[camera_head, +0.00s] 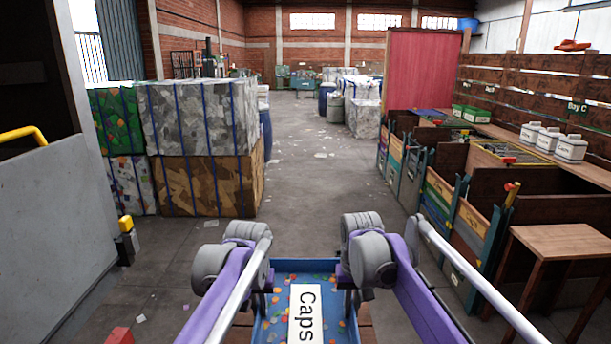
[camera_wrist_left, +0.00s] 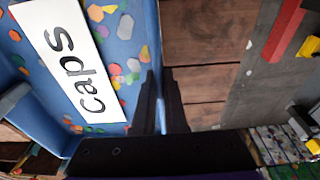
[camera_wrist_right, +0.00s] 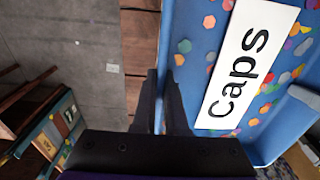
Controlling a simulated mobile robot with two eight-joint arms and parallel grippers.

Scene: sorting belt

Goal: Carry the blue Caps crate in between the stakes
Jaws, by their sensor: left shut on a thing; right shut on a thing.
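The blue Caps crate (camera_head: 305,264) is at the bottom middle of the head view, with coloured caps and a white "Caps" label inside. My left gripper (camera_head: 263,300) is shut on its left wall, and my right gripper (camera_head: 350,300) on its right wall. The left wrist view shows the left fingers (camera_wrist_left: 161,105) at the crate's wall (camera_wrist_left: 150,25). The right wrist view shows the right fingers (camera_wrist_right: 161,105) at the opposite wall (camera_wrist_right: 168,35). A black post with a yellow top (camera_head: 126,228) stands on the floor at left; I cannot tell whether it is a stake.
Brown boards (camera_wrist_left: 195,80) lie below and beside the crate. A red block (camera_head: 120,335) is at the lower left. Bales (camera_head: 205,185) stand at left; wooden bins (camera_head: 455,225) and a small table (camera_head: 560,245) stand at right. The middle aisle (camera_head: 315,205) is clear.

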